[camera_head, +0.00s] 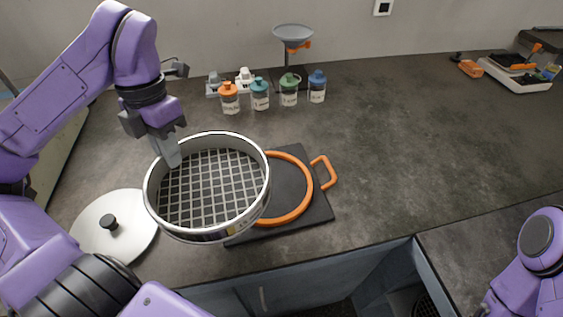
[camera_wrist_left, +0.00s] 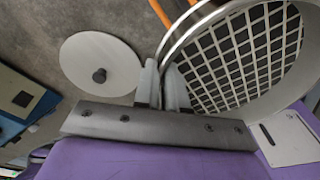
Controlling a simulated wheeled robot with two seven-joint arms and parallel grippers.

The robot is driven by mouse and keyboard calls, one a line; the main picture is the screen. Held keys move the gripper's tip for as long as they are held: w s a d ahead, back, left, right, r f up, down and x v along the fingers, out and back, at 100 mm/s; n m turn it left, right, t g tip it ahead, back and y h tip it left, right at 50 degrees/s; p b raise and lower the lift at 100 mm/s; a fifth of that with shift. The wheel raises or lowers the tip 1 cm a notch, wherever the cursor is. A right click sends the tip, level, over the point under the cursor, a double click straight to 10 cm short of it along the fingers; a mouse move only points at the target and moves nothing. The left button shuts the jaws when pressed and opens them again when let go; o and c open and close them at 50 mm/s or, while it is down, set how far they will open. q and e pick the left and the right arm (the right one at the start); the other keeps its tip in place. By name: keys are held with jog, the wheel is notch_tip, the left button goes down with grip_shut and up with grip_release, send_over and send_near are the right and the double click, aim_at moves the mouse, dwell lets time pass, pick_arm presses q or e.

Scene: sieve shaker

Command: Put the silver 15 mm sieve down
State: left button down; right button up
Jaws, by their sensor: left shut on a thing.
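The silver sieve (camera_head: 208,233) is a round metal ring with a coarse square mesh, and it also shows in the left wrist view (camera_wrist_left: 237,60). My left gripper (camera_head: 172,158) is shut on the sieve's rim at its back left. The sieve appears raised above the counter, overlapping a dark square base (camera_head: 318,205) with an orange ring (camera_head: 309,201) and handle. In the left wrist view my left gripper's fingers (camera_wrist_left: 163,88) pinch the rim. My right gripper is not visible; only part of my right arm shows at the lower right.
A light round lid (camera_head: 128,243) with a black knob lies left of the sieve. Several capped bottles (camera_head: 289,93) and a grey funnel (camera_head: 293,35) on a stand are at the back. A scale (camera_head: 515,73) is at the far right. The counter's right middle is clear.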

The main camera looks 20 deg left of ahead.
aim_at(207, 141)
pick_arm(q)
jog(key=shift+w+d+f, duration=0.15)
jog(key=shift+w+f, duration=0.1)
jog(key=shift+w, duration=0.25)
jog(key=w+f, duration=0.1)
jog(key=w, duration=0.1)
jog(key=w+d+f, duration=0.1)
jog(key=w, duration=0.1)
jog(key=w+f, duration=0.1)
jog(key=w, duration=0.1)
jog(key=shift+w+d+f+b, duration=0.1)
jog(key=shift+w+d+b, duration=0.2)
jog(key=shift+w+d, duration=0.1)
jog(key=w+f, duration=0.2)
jog(key=f, duration=0.1)
jog(key=w+d+f, duration=0.1)
jog(key=w+f, duration=0.2)
jog(key=shift+w+d+f, duration=0.1)
jog(key=shift+d+f, duration=0.05)
jog(key=shift+d, duration=0.05)
notch_tip(207, 141, down, 2)
jog(key=shift+f, duration=0.35)
jog(key=shift+f, duration=0.1)
jog(key=c, duration=1.5)
grip_release()
jog(key=shift+b, duration=0.3)
jog(key=o, duration=0.3)
jog(key=shift+f, duration=0.1)
